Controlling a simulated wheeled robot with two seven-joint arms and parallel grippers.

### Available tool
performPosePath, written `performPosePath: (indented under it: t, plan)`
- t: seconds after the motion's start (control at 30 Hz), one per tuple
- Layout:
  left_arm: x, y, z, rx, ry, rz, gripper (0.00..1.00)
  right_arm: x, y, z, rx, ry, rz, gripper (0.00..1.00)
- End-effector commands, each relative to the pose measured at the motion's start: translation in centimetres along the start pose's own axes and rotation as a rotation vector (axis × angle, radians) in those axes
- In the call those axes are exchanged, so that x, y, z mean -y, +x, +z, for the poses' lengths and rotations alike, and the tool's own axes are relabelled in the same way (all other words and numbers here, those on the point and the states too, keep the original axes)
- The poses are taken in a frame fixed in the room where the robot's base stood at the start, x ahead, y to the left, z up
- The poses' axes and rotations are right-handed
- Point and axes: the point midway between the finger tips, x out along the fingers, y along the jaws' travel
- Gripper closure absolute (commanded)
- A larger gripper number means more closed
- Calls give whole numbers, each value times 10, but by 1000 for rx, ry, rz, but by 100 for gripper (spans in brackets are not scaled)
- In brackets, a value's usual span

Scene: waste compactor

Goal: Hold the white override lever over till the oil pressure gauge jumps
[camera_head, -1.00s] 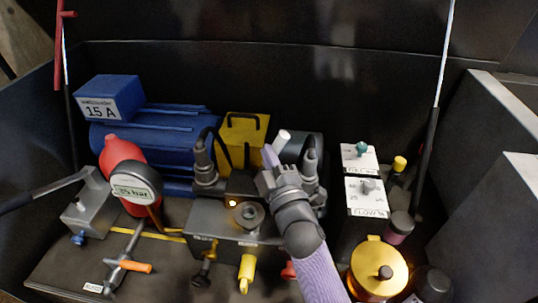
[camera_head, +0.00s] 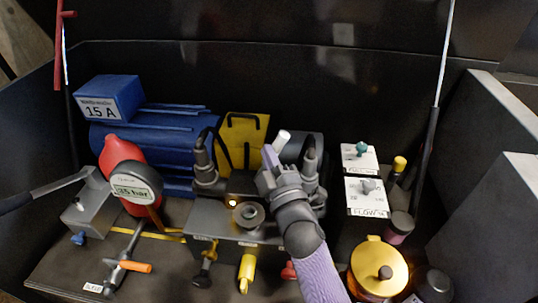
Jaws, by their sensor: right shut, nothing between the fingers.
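The white override lever (camera_head: 282,137) shows as a short white tip sticking up beside my right gripper. My right gripper (camera_head: 269,160) has purple fingers, shut and empty, against or just left of the lever; I cannot tell if they touch. Its wrist hides the lever's base and part of the valve block (camera_head: 220,225). The oil pressure gauge (camera_head: 131,187), a round dial in front of the red accumulator, reads what looks like 35 bar. My left gripper is not in view.
A blue motor (camera_head: 160,150) with a 15 A box (camera_head: 109,98) stands at the back left. A hand pump with a long handle (camera_head: 45,190) is at the left. White-topped boxes with knobs (camera_head: 366,194) and a yellow filler cap (camera_head: 378,268) stand at the right.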

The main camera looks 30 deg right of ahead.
Motion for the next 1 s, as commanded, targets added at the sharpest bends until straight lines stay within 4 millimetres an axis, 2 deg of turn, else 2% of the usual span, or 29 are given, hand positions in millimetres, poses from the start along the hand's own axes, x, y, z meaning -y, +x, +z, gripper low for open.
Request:
performPosePath:
  t: [0.53,1.0]
  plan:
    - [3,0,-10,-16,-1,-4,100,0,0,1,2,-1,0,100]
    - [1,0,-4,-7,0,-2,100,0,0,1,2,-1,0,100]
